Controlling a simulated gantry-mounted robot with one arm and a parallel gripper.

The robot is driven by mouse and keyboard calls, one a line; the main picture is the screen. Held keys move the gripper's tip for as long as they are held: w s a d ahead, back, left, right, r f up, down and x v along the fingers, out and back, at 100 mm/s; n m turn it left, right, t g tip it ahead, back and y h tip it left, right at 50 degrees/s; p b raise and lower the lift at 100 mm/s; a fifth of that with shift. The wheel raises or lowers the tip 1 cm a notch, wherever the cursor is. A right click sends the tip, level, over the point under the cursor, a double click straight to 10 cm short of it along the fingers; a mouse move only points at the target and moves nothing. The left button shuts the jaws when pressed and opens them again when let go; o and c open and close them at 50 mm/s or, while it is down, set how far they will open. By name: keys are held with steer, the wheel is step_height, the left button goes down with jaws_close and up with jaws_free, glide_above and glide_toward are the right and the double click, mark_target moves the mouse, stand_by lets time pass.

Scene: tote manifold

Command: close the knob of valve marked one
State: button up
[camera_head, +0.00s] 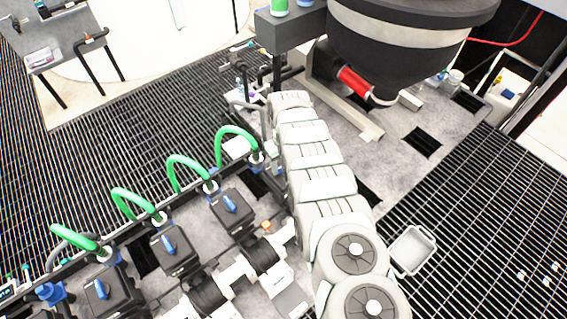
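Three black valve boxes with blue knobs stand in a slanting row at the lower left. The upper one has its blue knob at its top (230,202), the middle one's blue knob (168,243) is further down and left, and the lowest one's blue knob (101,289) is near the bottom left. No number can be read on any box, so I cannot tell which is valve one. White and black links of my arm lie to the right of the boxes. I cannot make out my gripper's fingers.
Green hoses (184,160) arch behind the boxes along a dark rail. A large dark hopper (400,45) with a red part (354,82) stands at the top. A grey tote (412,250) lies right. Dark grating covers both sides.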

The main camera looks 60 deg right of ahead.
steer(key=shift+w+a+m, duration=0.1)
steer(key=shift+m, duration=1.4)
steer(key=m+b, duration=0.4)
steer(key=m, duration=0.1)
steer(key=shift+f, duration=0.25)
steer(key=m+b, duration=0.4)
steer(key=shift+m, duration=0.3)
steer(key=shift+r+m+b, duration=0.15)
steer(key=shift+m+b, duration=1.4)
steer(key=shift+m, duration=0.35)
steer(key=o, duration=1.4)
steer(key=shift+r, duration=0.1)
